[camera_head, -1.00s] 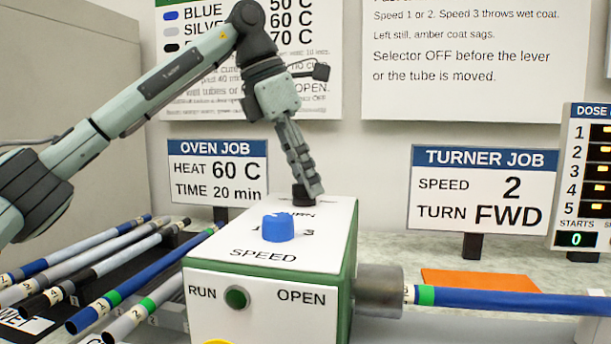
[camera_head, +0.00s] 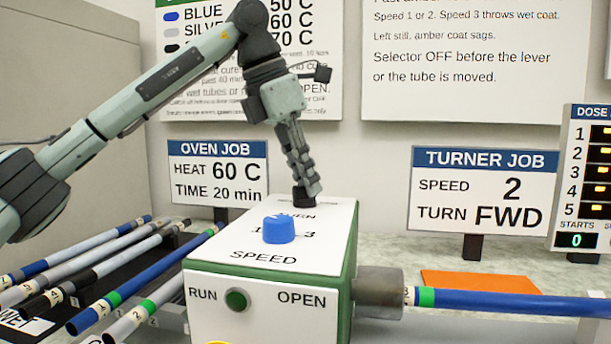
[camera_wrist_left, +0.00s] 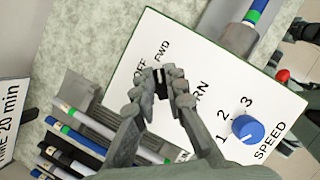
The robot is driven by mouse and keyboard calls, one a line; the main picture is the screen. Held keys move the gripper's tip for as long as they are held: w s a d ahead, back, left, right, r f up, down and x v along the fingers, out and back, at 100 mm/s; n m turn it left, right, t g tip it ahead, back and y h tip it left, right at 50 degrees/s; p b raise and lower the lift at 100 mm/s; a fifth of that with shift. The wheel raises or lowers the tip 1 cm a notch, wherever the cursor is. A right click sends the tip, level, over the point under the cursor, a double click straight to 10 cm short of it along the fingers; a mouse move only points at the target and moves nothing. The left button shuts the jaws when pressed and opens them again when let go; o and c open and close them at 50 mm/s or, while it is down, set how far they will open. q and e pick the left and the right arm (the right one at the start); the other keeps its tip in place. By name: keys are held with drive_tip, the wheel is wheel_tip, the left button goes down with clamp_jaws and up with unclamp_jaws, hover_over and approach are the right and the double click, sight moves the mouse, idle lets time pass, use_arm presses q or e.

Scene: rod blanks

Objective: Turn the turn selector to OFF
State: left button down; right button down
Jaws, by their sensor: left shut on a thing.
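The turn selector is a small black knob (camera_head: 303,198) at the back of the white-topped turner box (camera_head: 330,222), behind the blue speed knob (camera_head: 278,229). My left gripper (camera_head: 305,187) reaches down onto it from above. In the left wrist view the fingers (camera_wrist_left: 160,84) are shut on the black knob (camera_wrist_left: 159,80), one on each side. The OFF and FWD labels show just beyond the fingertips. A light mark on the knob faces that side, but I cannot tell surely which label it points to.
A blue tube (camera_head: 500,300) with a green band sits in the metal chuck (camera_head: 379,292) at the box's right. Several rods lie at the left. The TURNER JOB sign (camera_head: 482,190) reads speed 2, turn FWD. The green RUN button (camera_head: 236,299) is on the box front.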

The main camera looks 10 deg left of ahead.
use_arm(q)
drive_tip(key=n+y, duration=0.1)
drive_tip(key=n, duration=0.1)
drive_tip(key=n+t, duration=0.1)
drive_tip(key=n, duration=0.2)
drive_tip(key=shift+r+y, duration=0.1)
drive_tip(key=shift+y, duration=0.3)
drive_tip(key=shift+n+t+y, duration=0.3)
drive_tip(key=shift+n+y, duration=0.6)
drive_tip(key=shift+n, duration=1.5)
drive_tip(key=c, duration=1.6)
unclamp_jaws()
drive_tip(key=shift+o, duration=0.2)
drive_tip(key=v, duration=1.2)
drive_tip(key=shift+w, duration=0.1)
